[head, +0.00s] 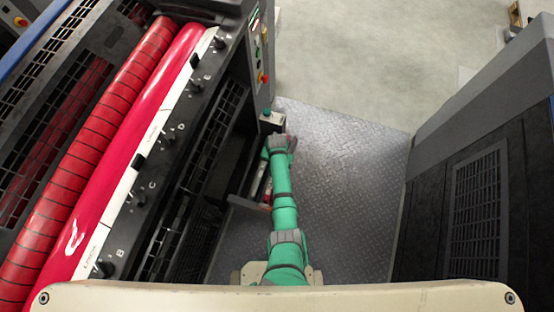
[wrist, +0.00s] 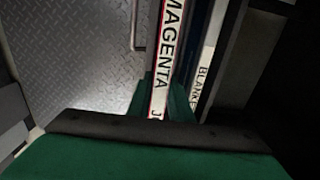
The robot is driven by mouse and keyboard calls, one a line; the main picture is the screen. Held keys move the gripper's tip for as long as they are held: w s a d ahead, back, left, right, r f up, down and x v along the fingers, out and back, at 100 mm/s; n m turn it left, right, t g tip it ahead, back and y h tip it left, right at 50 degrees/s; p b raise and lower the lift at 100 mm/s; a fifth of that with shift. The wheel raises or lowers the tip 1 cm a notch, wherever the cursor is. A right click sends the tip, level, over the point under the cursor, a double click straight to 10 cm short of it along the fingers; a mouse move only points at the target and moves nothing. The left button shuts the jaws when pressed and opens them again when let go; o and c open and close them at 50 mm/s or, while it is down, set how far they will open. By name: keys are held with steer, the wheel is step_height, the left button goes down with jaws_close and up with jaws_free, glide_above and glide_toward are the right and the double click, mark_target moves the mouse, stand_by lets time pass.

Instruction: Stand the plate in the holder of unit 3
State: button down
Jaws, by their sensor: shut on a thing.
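My gripper (wrist: 160,104) shows in the wrist view as green fingers on both sides of a narrow white strip with red edges, lettered MAGENTA (wrist: 168,45). It is shut on this magenta-labelled thing, which runs from the fingers toward the top of the picture; only its narrow face shows, so I cannot tell whether it is the plate. In the head view my green arm reaches forward beside the press, and the gripper is hidden beyond the grey wrist. I cannot make out the holder of unit 3.
A thing lettered BLANKE (wrist: 203,80), its label cut off, stands right of the strip. The press with red rollers (head: 125,150) is on the left, a dark cabinet (head: 480,200) on the right. The tread-plate floor (head: 350,190) between them is clear.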

steer(key=c, duration=1.5)
jaws_free()
steer(key=shift+c, duration=0.2)
step_height(320, 180, up, 11)
steer(key=shift+f, duration=0.15)
step_height(320, 180, up, 5)
